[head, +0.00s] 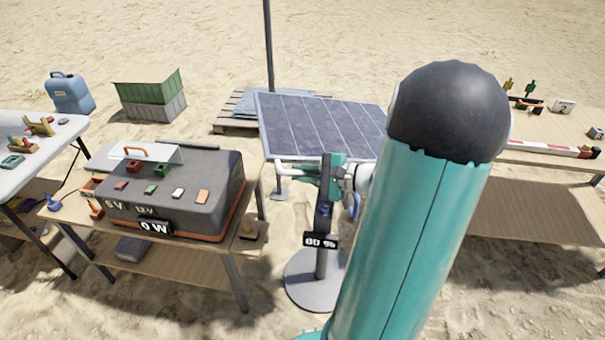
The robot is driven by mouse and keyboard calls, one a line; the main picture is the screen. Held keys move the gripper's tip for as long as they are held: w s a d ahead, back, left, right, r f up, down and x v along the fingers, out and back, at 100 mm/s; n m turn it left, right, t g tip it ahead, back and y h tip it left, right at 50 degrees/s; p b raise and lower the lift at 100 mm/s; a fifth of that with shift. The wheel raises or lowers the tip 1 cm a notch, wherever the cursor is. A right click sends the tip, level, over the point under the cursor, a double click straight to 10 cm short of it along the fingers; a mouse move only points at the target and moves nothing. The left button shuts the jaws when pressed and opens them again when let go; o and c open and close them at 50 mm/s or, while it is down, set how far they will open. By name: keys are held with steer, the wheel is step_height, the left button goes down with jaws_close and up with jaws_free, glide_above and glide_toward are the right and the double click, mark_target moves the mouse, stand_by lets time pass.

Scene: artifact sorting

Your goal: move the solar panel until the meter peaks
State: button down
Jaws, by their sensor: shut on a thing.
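The dark solar panel (318,122) stands tilted behind a post with a round grey base (312,285). A pale handle (292,171) sticks out at the panel's near edge. My gripper (318,176) is at this handle, with its jaws shut on it; my arm hides the panel's right part. A display on the post (321,241) seems to read "00 %". The grey power box (190,185) on the left wooden table has a meter (154,226) reading "0 W".
A white table (25,160) with small items stands far left. Crates (152,100), a blue canister (68,92) and a pallet (228,124) stand on sand behind. A right table (535,205) holds a red-white bar (555,149). My arm blocks the middle right.

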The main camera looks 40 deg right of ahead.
steer(key=shift+s+d+r+m+t+y, duration=0.2)
steer(key=shift+d+r+t+y, duration=0.1)
steer(key=shift+r, duration=0.25)
steer(key=shift+s+d+r+m+t+y, duration=0.1)
steer(key=shift+d+r+m+t+y, duration=0.15)
steer(key=shift+r, duration=0.25)
steer(key=shift+a, duration=0.1)
steer(key=c, duration=1.4)
jaws_free()
steer(key=v, duration=1.3)
steer(key=shift+s, duration=0.35)
